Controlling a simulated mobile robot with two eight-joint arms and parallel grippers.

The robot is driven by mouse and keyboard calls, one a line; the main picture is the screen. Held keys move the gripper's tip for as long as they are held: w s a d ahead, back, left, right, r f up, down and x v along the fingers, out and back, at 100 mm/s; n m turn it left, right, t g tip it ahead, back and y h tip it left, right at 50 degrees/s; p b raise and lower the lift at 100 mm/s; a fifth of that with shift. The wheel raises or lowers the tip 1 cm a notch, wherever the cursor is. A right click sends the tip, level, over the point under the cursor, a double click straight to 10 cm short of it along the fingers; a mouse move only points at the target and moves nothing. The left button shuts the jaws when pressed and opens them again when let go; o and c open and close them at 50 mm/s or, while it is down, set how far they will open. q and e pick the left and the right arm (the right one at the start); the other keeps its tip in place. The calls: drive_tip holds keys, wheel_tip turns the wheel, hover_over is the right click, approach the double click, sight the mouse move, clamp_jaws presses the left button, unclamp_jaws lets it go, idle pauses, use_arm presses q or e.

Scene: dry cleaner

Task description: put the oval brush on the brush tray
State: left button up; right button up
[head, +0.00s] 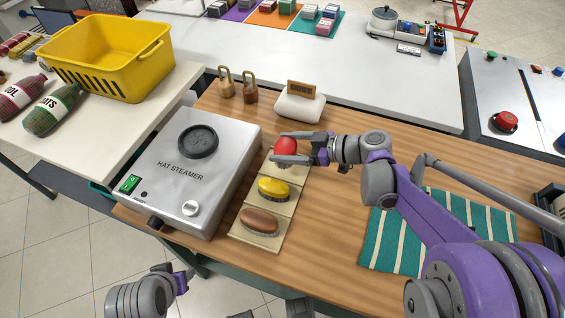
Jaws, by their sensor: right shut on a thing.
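The brush tray (283,210) is a long pale board with three sections on the wooden counter, beside the hat steamer. A yellow oval brush (273,188) lies in its middle section and a brown oval brush (260,221) in its near section. My right gripper (287,148) is shut on a red-backed brush (286,145) at the far section. Its fingers hide part of the brush, and I cannot tell whether its bristles touch the tray. Part of my left arm shows at the bottom left, but its gripper fingers are not visible.
The hat steamer (168,165) stands close on the tray's left. Two brass and brown padlock-shaped weights (250,95) and a white cushion (299,107) with a wooden block are behind. A green striped cloth (390,240) lies right, under my right arm. Bare wood lies between tray and cloth.

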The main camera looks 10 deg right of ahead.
drive_tip(key=shift+f+b, duration=0.5)
drive_tip(key=shift+f, duration=1.8)
drive_tip(key=shift+f, duration=0.2)
drive_tip(key=o, duration=1.2)
drive_tip(key=shift+r, duration=0.1)
drive_tip(key=shift+r, duration=0.2)
drive_tip(key=p+v, duration=0.1)
drive_tip(key=v, duration=1.1)
drive_tip(key=shift+f, duration=0.1)
